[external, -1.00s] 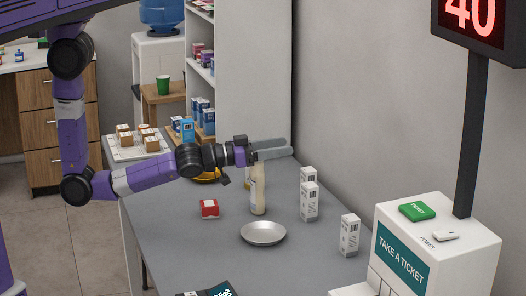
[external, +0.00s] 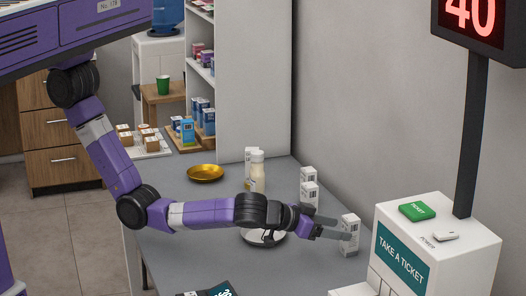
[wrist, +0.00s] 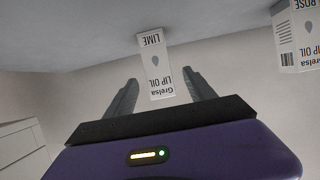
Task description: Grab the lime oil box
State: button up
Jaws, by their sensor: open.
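The lime oil box (wrist: 155,68) is a tall white carton marked LIME and LIP OIL, seen upside down in the wrist view. In the external view, the white box (external: 349,240) at my fingertips stands upright near the counter's right edge. My gripper (external: 343,229) is open, with its fingers level and pointing at this box. In the wrist view my gripper (wrist: 146,78) has one finger on each side of the lime box's near part. I cannot tell whether either finger touches it.
A similar white box marked ROSE (wrist: 296,38) is at the wrist view's upper right. More white boxes (external: 309,193) stand farther back on the grey counter (external: 190,262). A pale bottle (external: 257,172) and gold dish (external: 205,173) are behind my arm; a silver plate (external: 262,240) is under it.

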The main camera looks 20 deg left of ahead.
jog(key=shift+x, duration=2.6)
grip_shut()
